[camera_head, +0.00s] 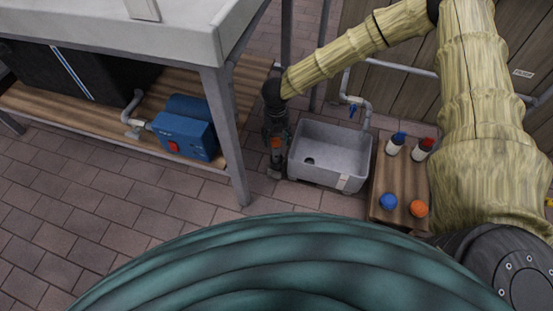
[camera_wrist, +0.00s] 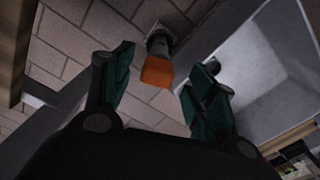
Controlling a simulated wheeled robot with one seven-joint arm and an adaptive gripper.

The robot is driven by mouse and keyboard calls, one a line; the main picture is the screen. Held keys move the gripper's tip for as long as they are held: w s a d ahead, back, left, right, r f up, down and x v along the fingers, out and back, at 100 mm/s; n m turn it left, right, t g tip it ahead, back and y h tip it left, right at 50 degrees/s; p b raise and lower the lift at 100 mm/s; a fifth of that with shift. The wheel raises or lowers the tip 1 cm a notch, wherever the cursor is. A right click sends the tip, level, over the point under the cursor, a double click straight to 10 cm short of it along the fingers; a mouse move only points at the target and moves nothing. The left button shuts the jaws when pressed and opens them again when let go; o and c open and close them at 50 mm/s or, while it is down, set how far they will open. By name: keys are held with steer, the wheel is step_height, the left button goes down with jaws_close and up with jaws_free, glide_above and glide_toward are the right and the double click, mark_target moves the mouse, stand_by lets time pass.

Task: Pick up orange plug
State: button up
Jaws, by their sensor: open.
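The orange plug (camera_wrist: 157,72) sits on the end of a short grey pipe or post (camera_wrist: 160,42) that stands on the tiled floor. It also shows in the head view (camera_head: 276,143), just below my gripper (camera_head: 276,128). In the wrist view my gripper (camera_wrist: 157,78) is open, with one dark green finger on each side of the plug. The plug appears in the gap between the fingertips, with visible space on both sides. I cannot tell how far the fingertips are from it in depth.
A grey basin (camera_head: 330,155) stands close to the right of my gripper. A metal table leg (camera_head: 226,135) stands to the left, near a shelf with a blue box (camera_head: 185,128). A wooden board (camera_head: 398,175) holds two bottles, a blue ball (camera_head: 387,202) and an orange ball (camera_head: 418,208).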

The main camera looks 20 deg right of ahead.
mark_target(276, 152)
step_height(276, 152, down, 2)
steer(key=shift+f+b, duration=0.25)
steer(key=shift+b, duration=0.1)
steer(key=shift+r, duration=0.1)
jaws_close()
